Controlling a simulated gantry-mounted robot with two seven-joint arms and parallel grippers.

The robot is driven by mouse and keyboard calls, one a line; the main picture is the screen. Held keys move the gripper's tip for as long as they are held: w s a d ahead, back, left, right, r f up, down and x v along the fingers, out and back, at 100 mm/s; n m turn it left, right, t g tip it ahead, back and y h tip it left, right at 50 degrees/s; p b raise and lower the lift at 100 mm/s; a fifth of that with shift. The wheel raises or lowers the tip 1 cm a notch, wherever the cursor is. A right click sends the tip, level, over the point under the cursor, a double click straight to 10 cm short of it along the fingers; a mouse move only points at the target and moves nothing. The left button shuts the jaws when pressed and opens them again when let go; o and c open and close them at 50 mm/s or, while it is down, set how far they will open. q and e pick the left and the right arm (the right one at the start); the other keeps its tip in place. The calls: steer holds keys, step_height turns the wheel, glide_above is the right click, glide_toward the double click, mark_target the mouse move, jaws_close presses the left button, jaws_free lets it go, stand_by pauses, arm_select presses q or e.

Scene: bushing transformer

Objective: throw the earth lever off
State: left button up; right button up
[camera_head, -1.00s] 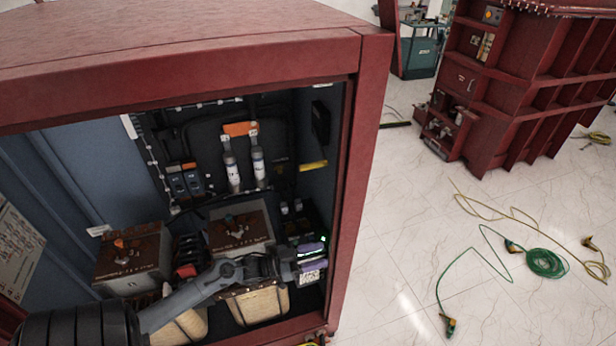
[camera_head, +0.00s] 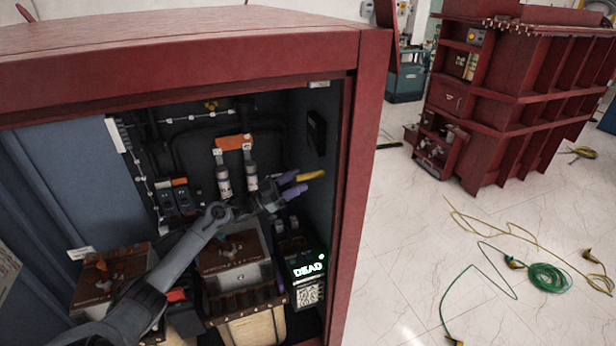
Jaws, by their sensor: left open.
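A yellow lever (camera_head: 311,175), which looks like the earth lever, sticks out on the right inner wall of the red cabinet (camera_head: 367,130). My left gripper (camera_head: 291,184) has purple fingertips and is open. Its fingertips are just left of the lever, close to its end in the picture. I cannot tell whether they touch it or whether the lever lies between them. My right gripper is not in view.
A small tester (camera_head: 305,275) low at the right shows "DEAD". An orange bar (camera_head: 234,142) joins two grey cylinders (camera_head: 223,180) at the back. Brown-topped boxes (camera_head: 228,250) stand below my arm. Cables (camera_head: 548,278) lie on the floor outside.

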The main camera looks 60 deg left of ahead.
mark_target(308, 177)
arm_select(q)
steer(key=shift+x, duration=2.2)
steer(key=shift+f, duration=0.1)
steer(key=shift+c, duration=0.4)
jaws_close()
